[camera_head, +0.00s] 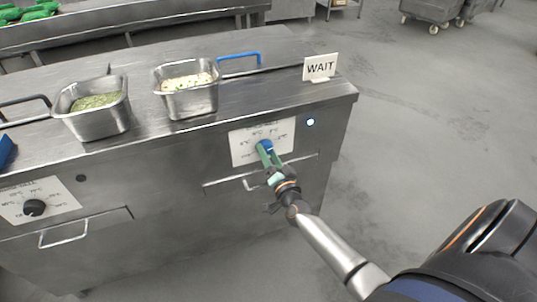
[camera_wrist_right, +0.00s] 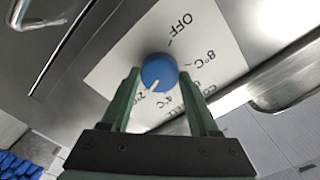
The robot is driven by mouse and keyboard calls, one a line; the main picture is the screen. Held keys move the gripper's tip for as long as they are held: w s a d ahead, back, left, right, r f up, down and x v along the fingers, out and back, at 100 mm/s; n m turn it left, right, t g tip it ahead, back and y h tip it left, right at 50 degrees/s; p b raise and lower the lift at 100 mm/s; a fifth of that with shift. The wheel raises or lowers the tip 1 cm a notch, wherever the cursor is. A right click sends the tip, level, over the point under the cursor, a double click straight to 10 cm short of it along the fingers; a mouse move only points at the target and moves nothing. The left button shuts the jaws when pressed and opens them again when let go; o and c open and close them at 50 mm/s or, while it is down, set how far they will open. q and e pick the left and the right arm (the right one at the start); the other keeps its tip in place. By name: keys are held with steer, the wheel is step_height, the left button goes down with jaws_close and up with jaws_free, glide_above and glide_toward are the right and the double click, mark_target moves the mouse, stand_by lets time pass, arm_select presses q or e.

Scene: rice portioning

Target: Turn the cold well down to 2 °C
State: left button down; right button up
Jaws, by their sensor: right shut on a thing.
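The cold well's blue round knob (camera_wrist_right: 159,73) sits on a white dial plate (camera_wrist_right: 110,85) marked OFF, 8 °C, 4 °C and 2 °C. Its white pointer line points to the lower left in the right wrist view, near the 2 °C mark. My right gripper (camera_head: 267,148) is shut on the knob. In the right wrist view its green fingers (camera_wrist_right: 158,78) stand on either side of the knob. In the head view they hide part of it. My left gripper is in neither view.
A lit lamp (camera_head: 310,122) is right of the dial plate. A drawer handle (camera_head: 262,184) is below it. Two metal pans (camera_head: 192,101) and a WAIT sign (camera_head: 320,68) stand on the counter (camera_head: 245,95). A black knob (camera_head: 34,208) is on the left panel.

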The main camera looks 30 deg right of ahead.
steer(key=o, duration=1.3)
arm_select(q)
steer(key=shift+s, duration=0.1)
arm_select(e)
steer(key=shift+o, duration=0.3)
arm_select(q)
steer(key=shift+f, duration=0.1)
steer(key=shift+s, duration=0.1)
arm_select(e)
steer(key=shift+s, duration=0.1)
arm_select(q)
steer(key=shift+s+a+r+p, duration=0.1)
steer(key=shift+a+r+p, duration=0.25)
steer(key=shift+p, duration=0.35)
arm_select(e)
steer(key=v, duration=1.2)
steer(key=shift+s+a, duration=0.1)
steer(key=shift+s, duration=0.05)
